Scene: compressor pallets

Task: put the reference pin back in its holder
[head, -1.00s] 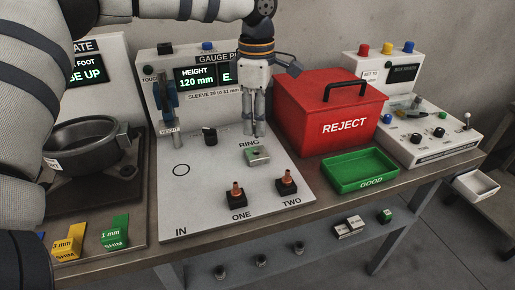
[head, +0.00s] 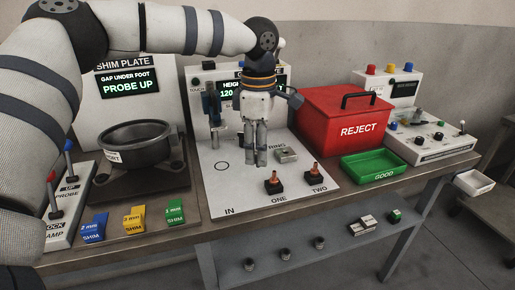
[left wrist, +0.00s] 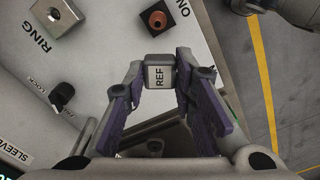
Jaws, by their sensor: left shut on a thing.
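My left gripper (head: 256,163) hangs fingers down over the white gauge panel (head: 240,198). In the left wrist view (left wrist: 160,75) it is shut on the reference pin (left wrist: 158,76), whose grey square head reads REF. The rest of the pin is hidden. In the head view the fingertips show left of a metal block with a hole (head: 287,154) by the RING label. That block also shows at the top left of the left wrist view (left wrist: 58,17). I cannot tell which place is the pin's holder. My right gripper is not in view.
Two black seats with copper-coloured pieces, ONE (head: 273,184) and TWO (head: 314,173), stand at the panel's front. A red REJECT box (head: 325,115) and green GOOD tray (head: 372,166) are to the right. The shim plate station (head: 130,150) is to the left.

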